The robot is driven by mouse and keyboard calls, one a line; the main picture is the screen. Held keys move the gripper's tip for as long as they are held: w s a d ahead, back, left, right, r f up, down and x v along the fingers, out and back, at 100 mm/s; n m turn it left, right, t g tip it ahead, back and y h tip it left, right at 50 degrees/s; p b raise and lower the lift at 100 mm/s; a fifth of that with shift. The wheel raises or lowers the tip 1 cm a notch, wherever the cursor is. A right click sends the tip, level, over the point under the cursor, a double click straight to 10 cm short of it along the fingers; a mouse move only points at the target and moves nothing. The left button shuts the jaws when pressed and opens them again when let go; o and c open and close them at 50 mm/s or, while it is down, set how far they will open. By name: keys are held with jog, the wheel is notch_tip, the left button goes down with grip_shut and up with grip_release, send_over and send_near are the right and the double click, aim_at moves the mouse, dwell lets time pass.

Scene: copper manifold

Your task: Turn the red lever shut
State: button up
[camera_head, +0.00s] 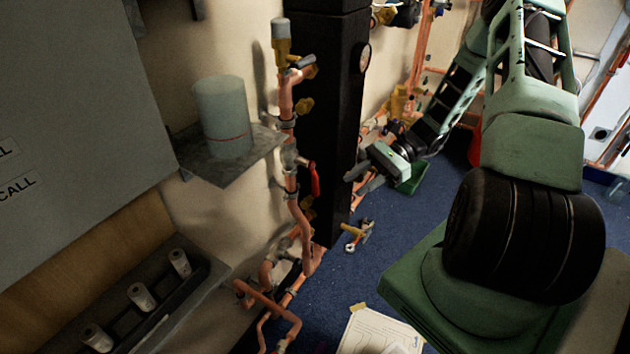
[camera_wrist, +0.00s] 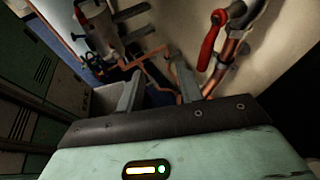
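The red lever (camera_head: 315,181) sits on a valve on the vertical copper pipe (camera_head: 292,207) in the head view, hanging down along the pipe's right side. In the wrist view the red lever (camera_wrist: 211,40) is at the upper right, on a copper pipe by the wall. My gripper (camera_head: 360,180) is to the right of the lever in the head view, apart from it. In the wrist view my gripper (camera_wrist: 158,88) has its two fingers spread with nothing between them. The lever lies beyond the right finger, not between the fingers.
A tall black column (camera_head: 325,110) stands right behind the pipe. A shelf (camera_head: 265,143) with a grey cylinder (camera_head: 222,115) juts out to the left of the pipe. More copper pipes (camera_head: 270,300) run low near the blue floor (camera_head: 330,290), where papers (camera_head: 378,332) lie.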

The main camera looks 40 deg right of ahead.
aim_at(315, 180)
jog(key=d+f+m+t+y, duration=0.1)
jog(key=d+f+m+t, duration=0.1)
jog(key=d+m+t, duration=0.5)
jog(key=shift+n, duration=0.5)
jog(key=x, duration=1.6)
jog(key=shift+w+f, duration=0.1)
jog(key=shift+f, duration=0.05)
grip_shut()
